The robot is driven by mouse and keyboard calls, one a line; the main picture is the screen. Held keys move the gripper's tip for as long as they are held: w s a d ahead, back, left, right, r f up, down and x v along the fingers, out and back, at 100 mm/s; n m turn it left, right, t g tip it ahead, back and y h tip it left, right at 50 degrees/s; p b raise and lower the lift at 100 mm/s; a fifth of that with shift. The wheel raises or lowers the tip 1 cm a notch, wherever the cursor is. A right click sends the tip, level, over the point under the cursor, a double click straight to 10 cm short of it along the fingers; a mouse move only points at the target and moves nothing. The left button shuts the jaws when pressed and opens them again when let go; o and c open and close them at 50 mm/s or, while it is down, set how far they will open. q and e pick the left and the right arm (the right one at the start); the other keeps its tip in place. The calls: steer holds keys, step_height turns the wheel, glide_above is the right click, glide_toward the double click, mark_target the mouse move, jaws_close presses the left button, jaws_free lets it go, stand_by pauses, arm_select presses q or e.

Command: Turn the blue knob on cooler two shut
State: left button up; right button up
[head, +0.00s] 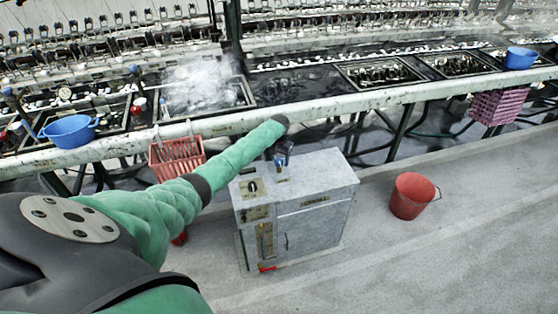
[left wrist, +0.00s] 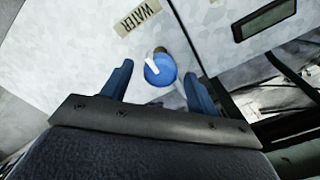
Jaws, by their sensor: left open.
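A grey cooler cabinet (head: 318,215) stands on the floor in the middle of the head view; I cannot read a number on it. In the left wrist view, a blue knob (left wrist: 161,75) with a white bar on it sits on the pale panel, beside a brass fitting and a WATER label (left wrist: 138,18). My left gripper (head: 283,157) is over the cabinet's back left top. The left wrist view shows its open blue fingers either side of the knob; contact cannot be told. The arm and gripper hide the knob in the head view. My right gripper is out of view.
A red bucket (head: 411,195) stands on the floor right of the cabinet. A red crate (head: 176,155) is at its left, behind my arm. A pale rail (head: 350,102) runs along the steaming basins behind. The front right floor is clear.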

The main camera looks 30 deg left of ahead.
mark_target(279, 160)
arm_select(q)
step_height(279, 160, up, 6)
steer(key=shift+f+b, duration=0.1)
steer(key=shift+b, duration=0.75)
steer(key=shift+r, duration=0.7)
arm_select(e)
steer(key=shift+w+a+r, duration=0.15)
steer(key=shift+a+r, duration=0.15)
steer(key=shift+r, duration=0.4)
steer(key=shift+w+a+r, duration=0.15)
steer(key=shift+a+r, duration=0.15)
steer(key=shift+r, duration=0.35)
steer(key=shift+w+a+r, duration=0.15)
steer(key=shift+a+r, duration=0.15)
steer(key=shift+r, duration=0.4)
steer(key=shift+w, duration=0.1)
